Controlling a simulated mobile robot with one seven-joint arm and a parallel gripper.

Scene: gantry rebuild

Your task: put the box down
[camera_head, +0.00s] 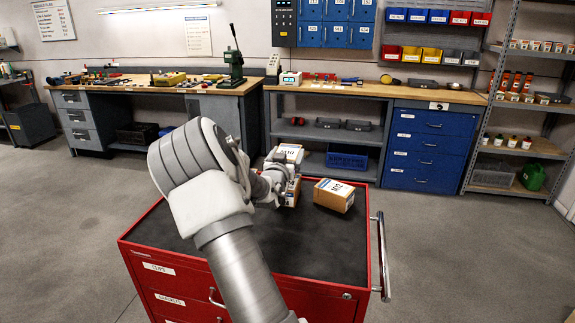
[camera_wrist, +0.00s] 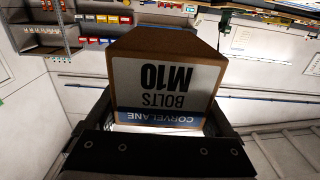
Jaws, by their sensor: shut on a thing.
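A cardboard box labelled M10 bolts (camera_wrist: 165,88) fills the middle of the wrist view, upside down in that picture. My gripper (camera_wrist: 155,128) is shut on it, with dark fingers on both sides. In the head view the M10 box (camera_head: 292,151) shows over the far part of the red cart (camera_head: 290,288), partly hidden by my gripper (camera_head: 276,182). I cannot tell whether its underside touches the cart's dark top. A second box, labelled M12 (camera_head: 334,195), sits on the cart top to the right.
A chrome handle (camera_head: 380,258) runs along the cart's right side. A wooden workbench (camera_head: 350,90) with blue drawers (camera_head: 428,143) stands behind, and a grey shelf rack (camera_head: 515,145) at right.

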